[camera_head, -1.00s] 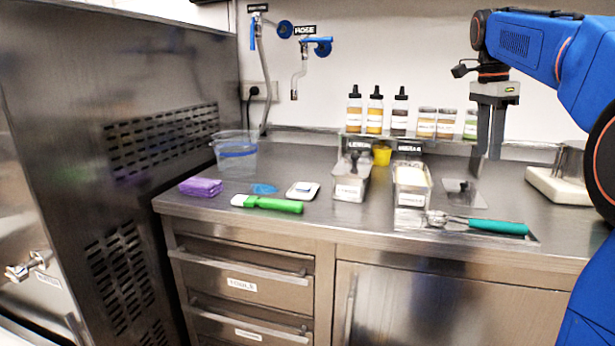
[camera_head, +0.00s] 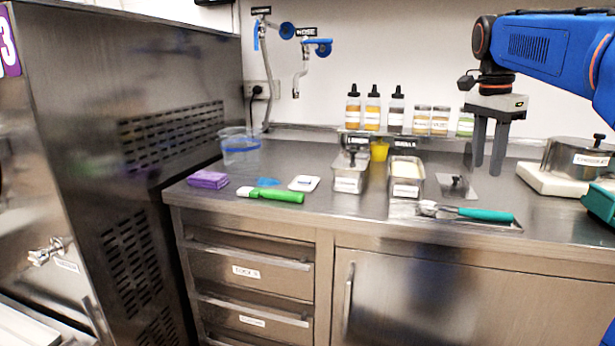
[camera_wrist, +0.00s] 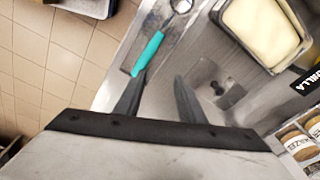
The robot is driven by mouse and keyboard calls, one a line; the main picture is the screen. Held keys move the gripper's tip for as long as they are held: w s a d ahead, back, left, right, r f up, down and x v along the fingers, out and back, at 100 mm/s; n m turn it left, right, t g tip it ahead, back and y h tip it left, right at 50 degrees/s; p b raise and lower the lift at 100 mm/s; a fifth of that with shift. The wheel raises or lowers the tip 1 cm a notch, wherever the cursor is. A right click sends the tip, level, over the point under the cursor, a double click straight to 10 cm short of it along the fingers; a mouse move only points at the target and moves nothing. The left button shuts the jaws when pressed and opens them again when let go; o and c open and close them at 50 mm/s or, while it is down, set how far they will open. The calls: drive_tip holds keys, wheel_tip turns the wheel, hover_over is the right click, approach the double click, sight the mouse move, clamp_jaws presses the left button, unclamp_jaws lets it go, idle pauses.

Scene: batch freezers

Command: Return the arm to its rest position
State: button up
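My blue arm (camera_head: 550,45) reaches in from the right, over the counter. My gripper (camera_head: 488,168) points down above the back right of the counter, with its two grey fingers apart and nothing between them. In the wrist view my gripper (camera_wrist: 163,82) also shows two dark fingers apart with bare steel between them. Below it lie a scoop with a teal handle (camera_wrist: 148,54) and a pan of pale ice cream (camera_wrist: 262,32).
A lidded pot (camera_head: 575,158) stands on a white scale (camera_head: 540,178) right of my gripper. Two metal pans (camera_head: 348,184) (camera_head: 405,190), the teal-handled scoop (camera_head: 485,214) and a green spatula (camera_head: 275,195) lie on the counter. Bottles (camera_head: 373,112) and jars line the back shelf.

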drive_tip(key=s+a+f+n+t, duration=0.1)
drive_tip(key=s+a+f+n, duration=0.2)
drive_tip(key=s+f+n, duration=0.2)
drive_tip(key=s+a+f+n+t, duration=0.1)
drive_tip(key=s+a+f+n, duration=0.3)
drive_tip(key=s+f, duration=0.8)
drive_tip(key=s+a+f+n+t+y, duration=0.1)
drive_tip(key=s+a+f+n+t, duration=0.1)
drive_tip(key=s+a+f+n, duration=0.2)
drive_tip(key=s+f+n, duration=0.3)
drive_tip(key=s+f, duration=0.2)
drive_tip(key=f, duration=0.2)
drive_tip(key=shift+s+a+f, duration=0.2)
drive_tip(key=shift+s+f, duration=0.05)
drive_tip(key=shift+f, duration=0.05)
